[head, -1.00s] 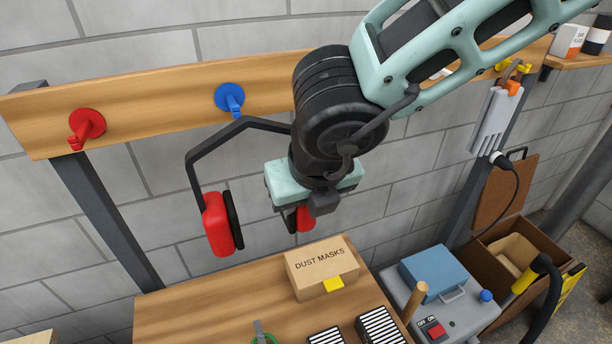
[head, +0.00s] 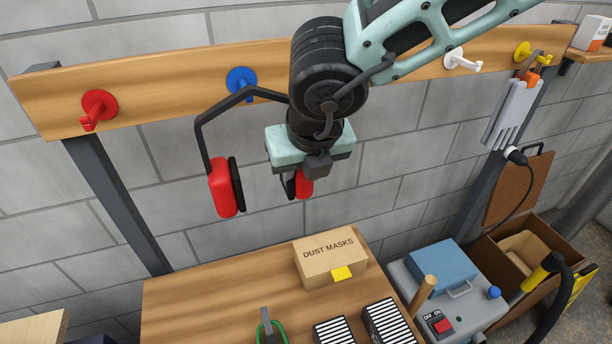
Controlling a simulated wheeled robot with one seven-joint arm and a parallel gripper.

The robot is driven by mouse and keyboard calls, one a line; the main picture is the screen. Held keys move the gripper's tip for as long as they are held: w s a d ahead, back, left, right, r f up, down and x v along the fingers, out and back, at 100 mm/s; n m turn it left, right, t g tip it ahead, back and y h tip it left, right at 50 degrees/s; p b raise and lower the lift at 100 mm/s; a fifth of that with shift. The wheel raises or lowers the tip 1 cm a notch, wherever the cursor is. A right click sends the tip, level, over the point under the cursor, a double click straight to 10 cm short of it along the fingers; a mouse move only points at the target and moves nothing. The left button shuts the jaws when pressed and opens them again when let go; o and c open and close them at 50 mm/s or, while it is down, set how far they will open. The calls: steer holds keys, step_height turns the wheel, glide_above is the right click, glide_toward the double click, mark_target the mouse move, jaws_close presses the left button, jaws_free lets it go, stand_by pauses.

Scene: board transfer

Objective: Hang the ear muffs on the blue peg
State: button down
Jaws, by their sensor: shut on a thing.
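The ear muffs (head: 223,188) have red cups with dark pads and a black angular headband. They hang in the air in front of the wall, with the band on top and the cups below. My gripper (head: 318,168) is shut on the ear muffs, near the right cup; the arm hides part of the band and the exact grip. The blue peg (head: 241,81) is on the wooden board (head: 170,86). In the picture the top of the band crosses just below and over the peg's lower part. I cannot tell the depth between them.
A red peg (head: 97,107) is left on the board; a white peg (head: 461,61) and a yellow peg (head: 524,51) are right, with grey gloves (head: 511,112) hanging there. Below stand a dust masks box (head: 331,259) on a wooden table (head: 215,290) and a blue case (head: 441,266).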

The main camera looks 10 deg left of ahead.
steer(key=shift+w+a+f, duration=0.1)
steer(key=shift+w+a, duration=0.2)
steer(key=shift+w, duration=0.3)
steer(key=shift+w+a, duration=0.3)
steer(key=shift+w, duration=0.3)
steer(key=shift+w+a+f, duration=0.1)
steer(key=shift+w+a, duration=0.2)
steer(key=shift+w, duration=0.3)
steer(key=shift+w+a+f, duration=0.2)
steer(key=shift+w+f, duration=0.05)
steer(key=shift+w, duration=0.25)
steer(key=shift+w+a+f, duration=0.1)
steer(key=shift+w+f, duration=0.05)
steer(key=shift+f, duration=0.1)
steer(key=shift+f, duration=0.1)
steer(key=c, duration=0.9)
jaws_free()
steer(key=shift+c, duration=0.2)
